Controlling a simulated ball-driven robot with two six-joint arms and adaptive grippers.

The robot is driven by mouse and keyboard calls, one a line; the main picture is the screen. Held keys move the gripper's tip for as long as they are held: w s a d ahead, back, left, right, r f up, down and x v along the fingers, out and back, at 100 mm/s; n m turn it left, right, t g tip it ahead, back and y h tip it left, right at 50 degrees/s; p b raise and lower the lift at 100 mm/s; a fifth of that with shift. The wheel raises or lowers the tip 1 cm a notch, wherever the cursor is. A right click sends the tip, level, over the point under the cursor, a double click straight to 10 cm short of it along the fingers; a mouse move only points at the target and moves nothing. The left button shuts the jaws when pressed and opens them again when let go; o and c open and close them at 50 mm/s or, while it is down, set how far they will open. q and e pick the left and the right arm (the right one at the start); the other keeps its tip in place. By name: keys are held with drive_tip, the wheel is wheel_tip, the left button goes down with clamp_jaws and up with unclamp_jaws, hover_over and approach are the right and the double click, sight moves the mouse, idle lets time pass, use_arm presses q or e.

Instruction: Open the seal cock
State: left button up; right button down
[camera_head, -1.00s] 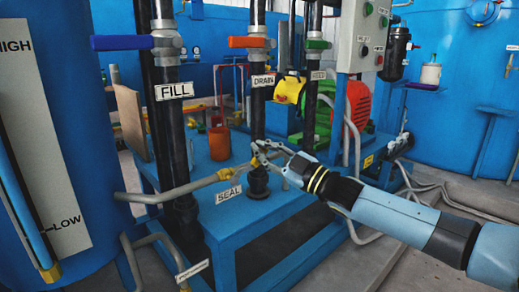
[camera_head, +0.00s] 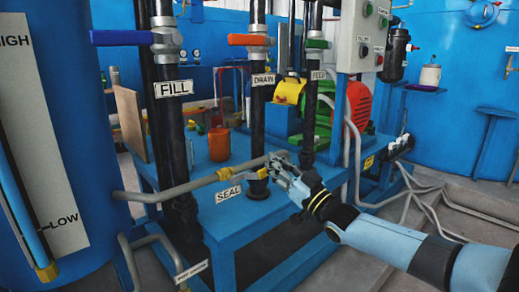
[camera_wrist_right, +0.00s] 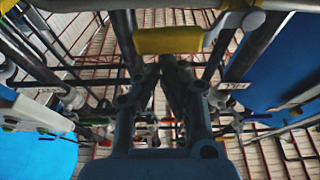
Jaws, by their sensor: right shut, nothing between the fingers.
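The seal line is a grey pipe (camera_head: 170,191) with a yellow fitting (camera_head: 224,173), above the white SEAL label (camera_head: 228,194). A small yellow handle (camera_head: 258,174) sits near the pipe's right part, above a dark round pipe base on the blue platform. My right gripper (camera_head: 274,164) is just right of this handle, its fingers closed together and empty. In the right wrist view the closed fingers (camera_wrist_right: 161,66) point at a yellow block (camera_wrist_right: 168,40), which looks like the handle, close beyond the tips. I cannot tell whether they touch. My left gripper is not in view.
Black vertical pipes carry the blue FILL lever (camera_head: 122,39), the orange DRAIN lever (camera_head: 250,40) and the green FEED lever (camera_head: 318,44). An orange cup (camera_head: 219,144) stands on the blue platform (camera_head: 280,215). A grey control box (camera_head: 366,38) is above right.

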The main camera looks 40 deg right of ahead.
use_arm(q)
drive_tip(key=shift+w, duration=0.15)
use_arm(e)
drive_tip(key=shift+d+f+m, duration=0.1)
drive_tip(key=shift+f+m, duration=0.1)
drive_tip(key=shift+m, duration=0.2)
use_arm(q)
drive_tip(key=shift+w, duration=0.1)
use_arm(e)
wheel_tip(320, 180, up, 5)
drive_tip(key=p, duration=0.3)
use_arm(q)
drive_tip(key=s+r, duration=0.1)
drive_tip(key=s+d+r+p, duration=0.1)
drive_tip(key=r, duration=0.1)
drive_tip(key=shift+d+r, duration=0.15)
use_arm(e)
drive_tip(key=f+v, duration=0.1)
drive_tip(key=v, duration=0.9)
drive_tip(key=shift+f, duration=0.1)
